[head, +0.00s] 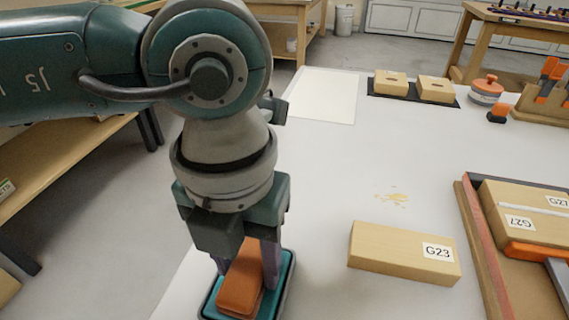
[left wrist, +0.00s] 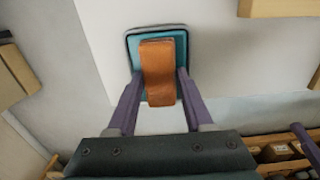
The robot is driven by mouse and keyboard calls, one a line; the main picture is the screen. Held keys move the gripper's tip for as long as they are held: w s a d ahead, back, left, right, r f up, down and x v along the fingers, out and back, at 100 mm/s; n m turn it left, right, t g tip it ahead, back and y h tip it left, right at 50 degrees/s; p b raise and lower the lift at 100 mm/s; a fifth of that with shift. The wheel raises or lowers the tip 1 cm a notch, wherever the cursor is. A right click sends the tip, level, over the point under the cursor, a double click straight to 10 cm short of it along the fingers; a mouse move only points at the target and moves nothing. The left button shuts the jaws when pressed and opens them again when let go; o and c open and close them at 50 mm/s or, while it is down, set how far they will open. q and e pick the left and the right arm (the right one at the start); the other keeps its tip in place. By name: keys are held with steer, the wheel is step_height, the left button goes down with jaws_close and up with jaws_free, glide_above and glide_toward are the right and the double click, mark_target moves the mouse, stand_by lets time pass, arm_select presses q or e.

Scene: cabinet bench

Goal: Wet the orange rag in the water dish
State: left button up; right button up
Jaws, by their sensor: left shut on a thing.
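The orange rag (head: 240,283) is a folded, block-like piece between the fingers of my left gripper (head: 245,272). It also shows in the left wrist view (left wrist: 158,72), where the purple fingers close on its two sides. The water dish (head: 291,272) is a teal, rounded-square dish with a dark rim at the near left edge of the white table.
A wooden block marked G23 (head: 385,250) lies right of the dish, with a tan spill (head: 392,197) behind it. A tray (head: 489,262) with labelled blocks stands at the right. A black mat (head: 413,93) with two blocks lies at the back.

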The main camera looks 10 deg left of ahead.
arm_select(q)
steer(key=shift+r+p, duration=3.1)
steer(key=shift+r, duration=0.4)
